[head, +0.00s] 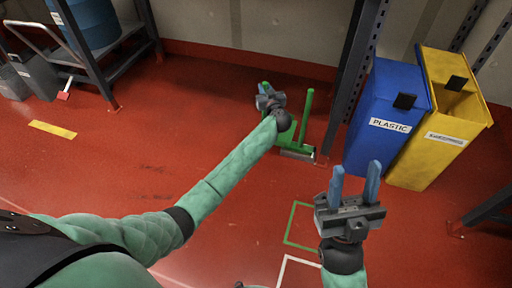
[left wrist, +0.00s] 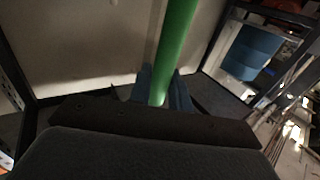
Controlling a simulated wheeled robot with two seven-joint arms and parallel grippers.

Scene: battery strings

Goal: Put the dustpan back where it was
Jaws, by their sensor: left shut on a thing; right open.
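My left gripper (head: 268,95) is shut on a green handle near the back wall. In the left wrist view this handle (left wrist: 176,45) runs up between the two blue fingers. I take it for the handle of the green dustpan, whose low green part (head: 287,140) with a grey front edge shows on or just above the floor. A second green upright bar (head: 306,110) stands to its right; I cannot tell how it joins the rest. My gripper and forearm hide part of the dustpan. My right gripper (head: 354,185) is open and empty, in front of the bins.
A blue plastic bin (head: 384,125) and a yellow bin (head: 440,150) stand at the right, beside a dark rack post (head: 352,75). Green (head: 291,222) and white (head: 283,270) outlines mark the floor in front. A rack with a blue drum (head: 92,22) stands back left. The red floor between is clear.

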